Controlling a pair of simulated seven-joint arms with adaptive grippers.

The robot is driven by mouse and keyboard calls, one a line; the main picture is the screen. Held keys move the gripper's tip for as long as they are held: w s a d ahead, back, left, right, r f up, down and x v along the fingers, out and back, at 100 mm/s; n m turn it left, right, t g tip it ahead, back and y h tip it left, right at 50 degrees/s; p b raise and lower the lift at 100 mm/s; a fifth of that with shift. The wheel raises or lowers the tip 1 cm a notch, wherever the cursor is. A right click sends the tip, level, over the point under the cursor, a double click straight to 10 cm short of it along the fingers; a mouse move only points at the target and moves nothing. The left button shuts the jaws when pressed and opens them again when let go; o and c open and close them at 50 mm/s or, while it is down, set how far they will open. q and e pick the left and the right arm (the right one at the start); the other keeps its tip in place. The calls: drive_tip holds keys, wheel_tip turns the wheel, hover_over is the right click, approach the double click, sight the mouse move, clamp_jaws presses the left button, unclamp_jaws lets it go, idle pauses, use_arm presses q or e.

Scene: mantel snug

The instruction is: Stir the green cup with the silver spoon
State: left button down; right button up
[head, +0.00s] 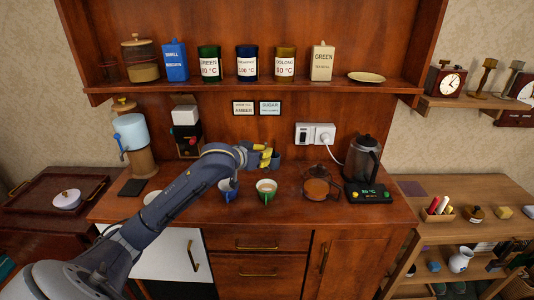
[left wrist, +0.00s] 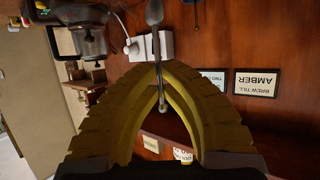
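The green cup (head: 266,187) stands upright on the wooden counter, with a pale brown drink in it. My left gripper (head: 268,157) has yellow fingers and is above and behind the cup in the head view. In the left wrist view its fingertips (left wrist: 160,72) meet around the silver spoon (left wrist: 154,12). The spoon's bowl end sticks out past the fingertips and its thin handle runs back between the fingers. I cannot make out the spoon in the head view. My right gripper is not in view.
A blue cup (head: 228,187) stands left of the green cup. A glass pot (head: 318,188) with brown liquid and a kettle (head: 362,159) on its base are to the right. The counter's front edge is close to the cups.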

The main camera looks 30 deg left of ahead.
use_arm(q)
wheel_tip(320, 180, down, 10)
idle(1.3)
drive_tip(key=shift+d+f, duration=0.1)
idle(0.3)
drive_tip(key=shift+s+d, duration=0.1)
